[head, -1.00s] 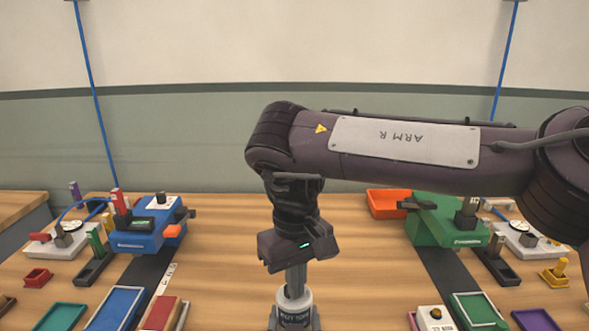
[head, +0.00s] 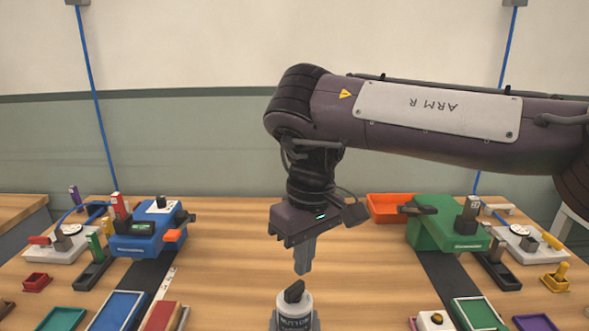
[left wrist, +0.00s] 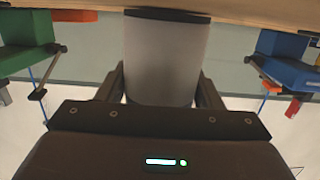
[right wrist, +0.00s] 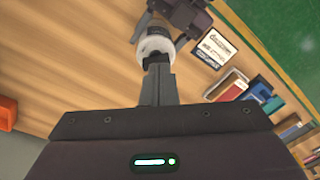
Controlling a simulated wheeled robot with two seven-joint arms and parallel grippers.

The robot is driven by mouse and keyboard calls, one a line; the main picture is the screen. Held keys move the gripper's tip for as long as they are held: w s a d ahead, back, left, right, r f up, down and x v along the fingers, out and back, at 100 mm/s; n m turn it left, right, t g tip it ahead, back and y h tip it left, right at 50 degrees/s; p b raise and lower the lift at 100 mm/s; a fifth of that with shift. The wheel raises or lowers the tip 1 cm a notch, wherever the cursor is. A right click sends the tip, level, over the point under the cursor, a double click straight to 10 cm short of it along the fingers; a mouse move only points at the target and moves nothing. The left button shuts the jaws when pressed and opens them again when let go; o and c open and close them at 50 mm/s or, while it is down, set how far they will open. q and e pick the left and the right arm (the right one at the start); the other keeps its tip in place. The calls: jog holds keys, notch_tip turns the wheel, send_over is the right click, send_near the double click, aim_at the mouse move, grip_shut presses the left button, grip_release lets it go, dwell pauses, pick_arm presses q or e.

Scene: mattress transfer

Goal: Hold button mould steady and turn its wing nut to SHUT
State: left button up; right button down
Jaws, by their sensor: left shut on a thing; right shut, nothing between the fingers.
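The button mould (head: 294,322), a pale cylinder with lettering, stands upright at the bottom centre of the head view, its lower part cut off. Its dark wing nut (head: 293,291) sits on top, its wing slanting up to the right. My right gripper (head: 303,266) is shut and empty just above the nut, with a gap between. In the right wrist view its fingertips (right wrist: 157,72) overlap the nut, and the mould's white top (right wrist: 157,42) shows beyond. In the left wrist view my left gripper (left wrist: 160,88) is shut around the mould's grey body (left wrist: 165,50). I cannot read the nut's SHUT mark.
A blue machine (head: 150,236) stands on the left of the wooden table and a green machine (head: 445,235) on the right. An orange bin (head: 385,207) is at the back. Coloured trays lie at the front sides. The table's middle behind the mould is clear.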

aim_at(295, 291)
jog(key=w+d+f+n+t+y, duration=0.1)
jog(key=d+f+n, duration=0.2)
jog(key=f, duration=0.3)
jog(key=shift+w+f+n+y, duration=0.2)
jog(key=shift+n+y, duration=0.1)
jog(key=shift+n, duration=0.2)
jog(key=shift+w+a, duration=0.1)
jog(key=shift+a, duration=0.5)
dwell(1.0)
jog(key=shift+s, duration=0.25)
jog(key=shift+s+a, duration=0.15)
jog(key=shift+s, duration=0.05)
jog(key=shift+s+a, duration=0.25)
jog(key=shift+s, duration=0.1)
jog(key=shift+s+a+r, duration=0.1)
jog(key=shift+s+a, duration=0.05)
dwell(0.4)
